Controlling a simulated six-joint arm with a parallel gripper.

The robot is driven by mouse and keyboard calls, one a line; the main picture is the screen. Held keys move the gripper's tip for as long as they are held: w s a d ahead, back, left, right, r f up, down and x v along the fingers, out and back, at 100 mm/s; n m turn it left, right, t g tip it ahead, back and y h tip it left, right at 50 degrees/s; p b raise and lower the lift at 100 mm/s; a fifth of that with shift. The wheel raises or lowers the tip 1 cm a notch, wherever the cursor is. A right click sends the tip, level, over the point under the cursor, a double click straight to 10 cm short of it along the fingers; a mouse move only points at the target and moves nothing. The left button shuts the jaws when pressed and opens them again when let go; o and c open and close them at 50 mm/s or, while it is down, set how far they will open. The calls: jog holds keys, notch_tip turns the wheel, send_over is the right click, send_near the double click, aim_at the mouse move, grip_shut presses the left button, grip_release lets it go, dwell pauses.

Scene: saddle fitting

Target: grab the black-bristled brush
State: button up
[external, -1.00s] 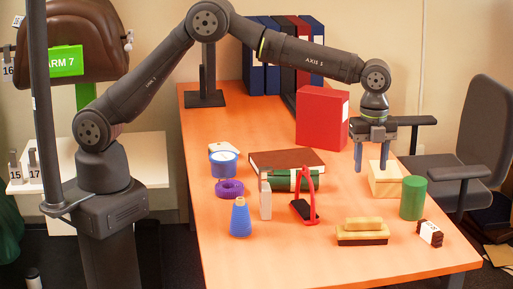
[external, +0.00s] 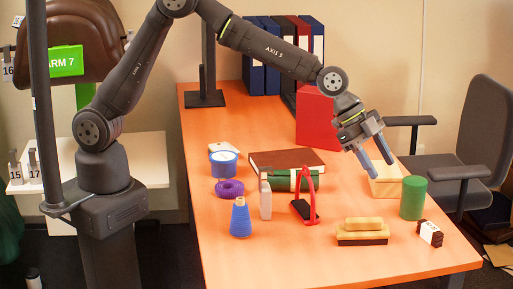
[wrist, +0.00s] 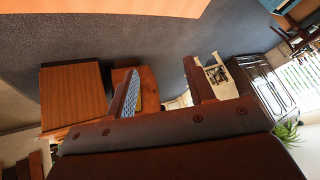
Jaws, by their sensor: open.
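The black-bristled brush (external: 362,235) lies on the orange table near the front right. It has a pale yellow wooden body and grip, with dark bristles facing down. My gripper (external: 380,170) is open and empty, tilted down to the right, above and behind the brush and clearly apart from it. Its fingers hang in front of a pale wooden block. In the wrist view my gripper (wrist: 160,66) shows two spread fingers with nothing between them; the brush does not show there.
A green cylinder (external: 413,198) and a dark brown block with a white label (external: 430,233) stand right of the brush. A red stand (external: 308,200) is to its left. The pale wooden block (external: 387,182) sits behind. The table's front edge is clear.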

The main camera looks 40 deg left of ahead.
jog(key=w+a+r+n+t+h, duration=0.15)
jog(key=a+n+t+h, duration=0.25)
jog(key=a+n+t, duration=0.45)
jog(key=n+g, duration=0.2)
send_near(362, 218)
jog(key=x, duration=0.3)
jog(key=shift+d+r+m, duration=0.2)
jog(key=shift+d+m, duration=0.05)
jog(key=shift+d, duration=0.05)
jog(key=shift+w+f, duration=0.1)
jog(key=shift+f, duration=0.3)
jog(key=shift+w+d+f+t, duration=0.1)
jog(key=shift+d+f+t, duration=0.05)
jog(key=shift+d+t, duration=0.1)
jog(key=x, duration=0.7)
grip_shut()
